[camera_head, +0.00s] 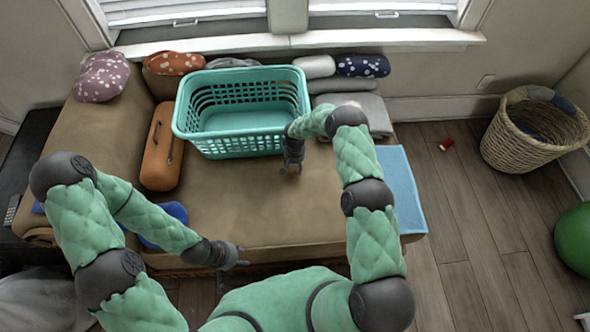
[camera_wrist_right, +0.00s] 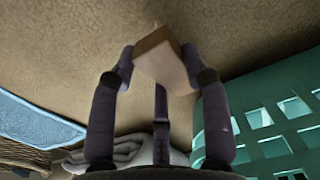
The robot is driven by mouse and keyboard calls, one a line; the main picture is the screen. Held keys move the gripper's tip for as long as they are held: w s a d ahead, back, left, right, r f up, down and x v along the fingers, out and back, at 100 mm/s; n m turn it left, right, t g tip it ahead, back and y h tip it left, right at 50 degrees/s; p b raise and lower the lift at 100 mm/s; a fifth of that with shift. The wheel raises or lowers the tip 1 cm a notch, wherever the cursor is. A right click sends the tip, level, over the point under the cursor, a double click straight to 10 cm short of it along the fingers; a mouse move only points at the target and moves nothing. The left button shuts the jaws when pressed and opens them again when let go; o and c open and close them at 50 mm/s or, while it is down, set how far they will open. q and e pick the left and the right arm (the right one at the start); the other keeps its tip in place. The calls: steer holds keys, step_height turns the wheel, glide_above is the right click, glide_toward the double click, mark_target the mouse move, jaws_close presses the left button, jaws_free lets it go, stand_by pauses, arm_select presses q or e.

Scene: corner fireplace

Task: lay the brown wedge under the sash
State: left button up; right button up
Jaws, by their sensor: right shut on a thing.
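My right gripper (camera_head: 291,168) is low over the brown couch seat, just in front of the turquoise basket. In the right wrist view, its fingers (camera_wrist_right: 160,75) are shut on the brown wedge (camera_wrist_right: 163,58), a small light-brown block held at the fingertips. In the head view the wedge is too small to make out clearly. The left window sash (camera_head: 180,11) and the right sash (camera_head: 385,6) show at the top edge, above a white sill (camera_head: 400,39). My left gripper (camera_head: 240,262) is at the couch's front edge; its fingers are too small to read.
The turquoise basket (camera_head: 185,132) stands on the couch (camera_head: 230,215) between my right gripper and the window. Rolled towels (camera_head: 362,66), folded cloths (camera_head: 372,113) and an orange case (camera_head: 161,150) lie around it. A wicker basket (camera_head: 510,150) and green ball (camera_head: 575,238) are at right.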

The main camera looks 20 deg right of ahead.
steer(key=shift+f, duration=1)
steer(key=shift+f, duration=0.15)
steer(key=o, duration=1)
steer(key=shift+o, duration=0.2)
